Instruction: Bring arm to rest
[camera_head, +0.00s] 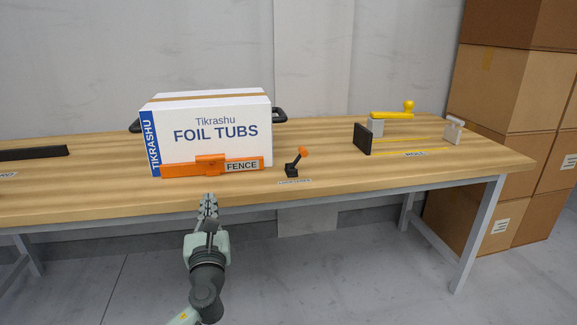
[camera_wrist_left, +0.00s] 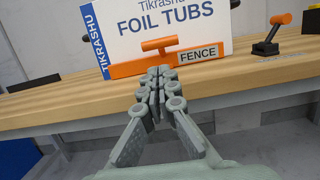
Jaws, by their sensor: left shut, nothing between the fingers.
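My left gripper (camera_head: 209,199) is shut and empty, with its fingertips just in front of the table's front edge, below the orange fence. In the left wrist view the closed fingers (camera_wrist_left: 160,82) point at the fence and do not visibly hold anything. My left arm comes up from the bottom of the head view. My right gripper is in neither view.
A wooden table (camera_head: 400,172) carries a white Foil Tubs box (camera_head: 220,140) behind an orange fence (camera_head: 205,168). An orange-tipped lever (camera_head: 295,163) stands right of it, then a yellow-handled device (camera_head: 390,116). Stacked cartons (camera_head: 500,90) stand right. The floor in front is clear.

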